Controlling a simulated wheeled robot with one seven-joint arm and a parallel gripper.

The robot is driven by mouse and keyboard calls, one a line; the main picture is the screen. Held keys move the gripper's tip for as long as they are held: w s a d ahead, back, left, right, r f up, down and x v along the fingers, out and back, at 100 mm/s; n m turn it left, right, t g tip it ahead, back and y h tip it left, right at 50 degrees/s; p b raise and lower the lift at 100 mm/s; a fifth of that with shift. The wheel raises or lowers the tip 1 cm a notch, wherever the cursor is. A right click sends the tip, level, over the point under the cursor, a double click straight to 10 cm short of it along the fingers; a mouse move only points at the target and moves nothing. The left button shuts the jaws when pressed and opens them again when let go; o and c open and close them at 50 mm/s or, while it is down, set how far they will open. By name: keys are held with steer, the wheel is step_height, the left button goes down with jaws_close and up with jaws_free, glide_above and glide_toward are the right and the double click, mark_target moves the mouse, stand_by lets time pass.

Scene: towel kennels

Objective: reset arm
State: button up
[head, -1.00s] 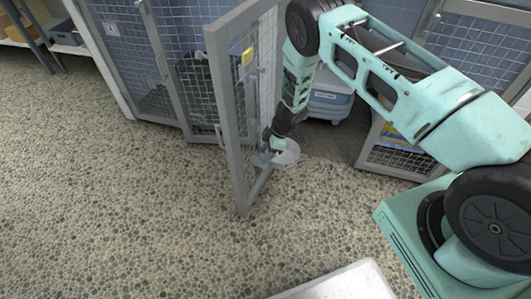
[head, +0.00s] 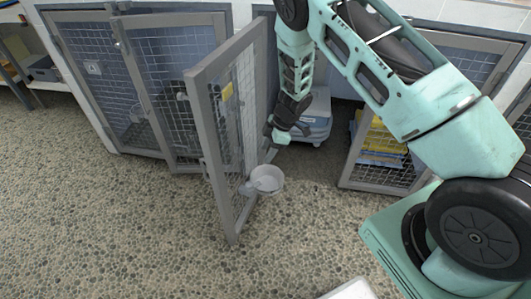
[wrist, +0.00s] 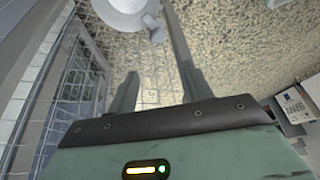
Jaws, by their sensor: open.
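My gripper (head: 277,132) hangs at the end of my bent arm, just right of the open kennel door (head: 213,168). Its two fingers (wrist: 160,70) are apart in the wrist view, with nothing held between them. A round light bowl (head: 267,180) is mounted low on the mesh door. It lies below the gripper in the head view, and a gap shows between them. The bowl also appears at the top of the wrist view (wrist: 122,12), beyond the fingertips. The door's mesh is close along the left of the wrist view.
The pebbled floor (head: 110,230) at front left is clear.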

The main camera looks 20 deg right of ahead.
stand_by(0.4)
steer(key=w+d+r+m+t+h, duration=0.1)
steer(key=d+r+m+t+h, duration=0.2)
steer(key=r, duration=0.6)
steer(key=w+d+r+m+t+h, duration=0.15)
steer(key=r+m, duration=0.25)
steer(key=r, duration=0.5)
steer(key=s+d+r+m, duration=0.3)
steer(key=s+r, duration=0.2)
steer(key=s, duration=0.2)
steer(key=s+a+r+m+g, duration=0.1)
steer(key=s+r+m, duration=0.1)
steer(key=s, duration=0.6)
steer(key=s+a+r+m+g, duration=0.2)
steer(key=s+r+m, duration=0.1)
steer(key=s, duration=0.5)
steer(key=s+a+r+n+g, duration=0.1)
steer(key=s+a+n, duration=0.3)
steer(key=s+a, duration=0.4)
steer(key=s+a+r+n+g, duration=0.1)
steer(key=s+a+n, duration=0.35)
steer(key=a, duration=0.55)
step_height(320, 180, up, 16)
steer(key=p, duration=1.6)
steer(key=shift+f+m, duration=0.15)
steer(key=shift+m, duration=0.2)
